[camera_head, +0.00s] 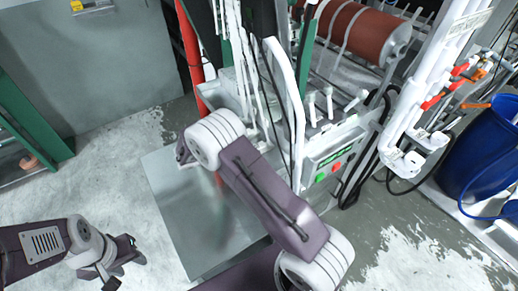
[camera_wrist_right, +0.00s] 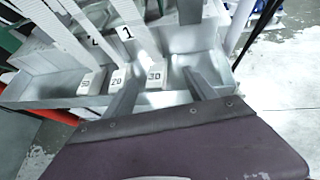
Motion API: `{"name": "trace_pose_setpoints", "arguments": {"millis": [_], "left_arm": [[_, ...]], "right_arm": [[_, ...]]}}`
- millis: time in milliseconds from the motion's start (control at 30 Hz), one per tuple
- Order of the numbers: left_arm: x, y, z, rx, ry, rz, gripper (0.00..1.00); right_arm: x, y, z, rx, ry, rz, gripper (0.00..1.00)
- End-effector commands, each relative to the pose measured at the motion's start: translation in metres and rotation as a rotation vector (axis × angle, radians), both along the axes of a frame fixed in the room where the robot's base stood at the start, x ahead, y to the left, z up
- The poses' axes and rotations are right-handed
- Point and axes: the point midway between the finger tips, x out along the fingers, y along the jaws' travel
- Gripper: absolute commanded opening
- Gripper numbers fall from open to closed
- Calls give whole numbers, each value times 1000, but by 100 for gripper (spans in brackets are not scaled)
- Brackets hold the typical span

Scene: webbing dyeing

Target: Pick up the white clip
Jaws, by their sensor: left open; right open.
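Several small white blocks with black numbers sit in a row in a metal tray in the right wrist view. One reads 30 (camera_wrist_right: 156,76), one reads 20 (camera_wrist_right: 118,80), and another is further left (camera_wrist_right: 91,82). I cannot tell for sure which is the white clip. My right gripper (camera_wrist_right: 160,90) is open, with a finger on either side of the block marked 30. I cannot tell whether they touch it. In the head view my right arm hides most of that gripper. My left gripper (camera_head: 124,268) is open and empty over the floor at the lower left.
White webbing straps (camera_wrist_right: 60,30) run up from the metal tray (camera_wrist_right: 218,62). The machine has a control panel (camera_head: 330,163) with red and green buttons. A red-brown roller (camera_head: 350,28) lies behind, and a blue barrel (camera_head: 485,155) stands at the right. Floor at the left is clear.

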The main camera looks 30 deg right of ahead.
Motion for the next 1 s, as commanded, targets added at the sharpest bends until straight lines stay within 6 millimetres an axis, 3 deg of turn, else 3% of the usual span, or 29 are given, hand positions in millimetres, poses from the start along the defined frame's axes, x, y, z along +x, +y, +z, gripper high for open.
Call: {"name": "trace_pose_setpoints", "arguments": {"millis": [233,433,633,833,1000], "left_arm": [[0,0,2,0,0,0,44],[0,0,12,0,0,0,44],[0,0,17,0,0,0,44],[0,0,30,0,0,0,44],[0,0,31,0,0,0,44]], "right_arm": [[7,3,-9,-32,17,38,65],[13,-22,-21,-31,18,33,65],[19,-33,-30,-29,18,34,65],[30,-60,-50,-29,17,33,65],[33,-68,-56,-28,16,35,65]]}}
